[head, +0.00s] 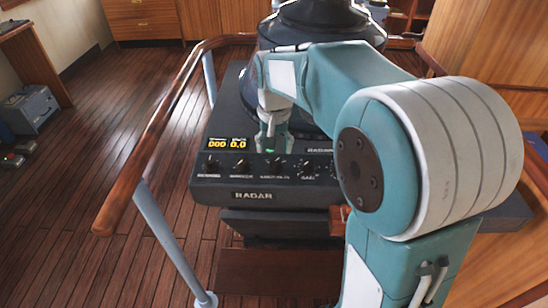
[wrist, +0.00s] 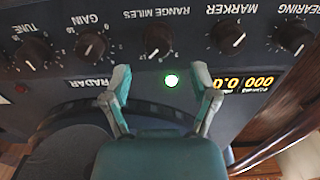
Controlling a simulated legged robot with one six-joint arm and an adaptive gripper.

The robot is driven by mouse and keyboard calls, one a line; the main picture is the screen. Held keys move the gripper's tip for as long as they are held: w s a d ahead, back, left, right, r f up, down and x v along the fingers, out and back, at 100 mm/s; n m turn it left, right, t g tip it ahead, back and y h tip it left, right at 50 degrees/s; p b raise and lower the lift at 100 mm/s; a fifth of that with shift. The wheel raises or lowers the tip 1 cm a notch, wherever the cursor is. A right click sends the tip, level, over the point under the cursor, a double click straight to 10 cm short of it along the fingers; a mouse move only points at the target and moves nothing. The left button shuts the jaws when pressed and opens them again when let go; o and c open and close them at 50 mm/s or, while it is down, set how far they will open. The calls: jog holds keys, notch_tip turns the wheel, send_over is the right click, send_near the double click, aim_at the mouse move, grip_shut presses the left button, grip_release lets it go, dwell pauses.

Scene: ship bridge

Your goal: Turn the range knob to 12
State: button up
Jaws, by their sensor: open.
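The range knob, a dark round knob labelled RANGE MILES (wrist: 157,40), is on the radar panel and appears upside down in the wrist view. In the head view it shows on the front panel (head: 277,165), just below my gripper (head: 272,142). In the wrist view my gripper (wrist: 161,76) is open, its two teal fingers apart and empty. The knob lies beyond the fingertips, roughly in line with the gap between them, and nothing touches it. Its pointer setting is too small to read.
Gain (wrist: 90,45) and marker (wrist: 227,37) knobs flank the range knob closely. Orange displays (head: 227,144) read 000 and 0.0. A wooden handrail (head: 150,135) runs left of the radar console (head: 215,190).

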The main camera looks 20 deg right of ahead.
aim_at(274, 161)
notch_tip(274, 161, up, 7)
jog(key=shift+r, duration=0.15)
dwell(0.4)
jog(key=s+f+n+t, duration=0.1)
jog(key=s+n+t, duration=0.1)
jog(key=s, duration=0.8)
jog(key=s+f+n+t, duration=0.1)
jog(key=s+f+t, duration=0.1)
jog(key=s, duration=0.9)
jog(key=shift+f+n+t, duration=0.15)
jog(key=shift+n+t, duration=0.25)
jog(key=shift+t, duration=0.4)
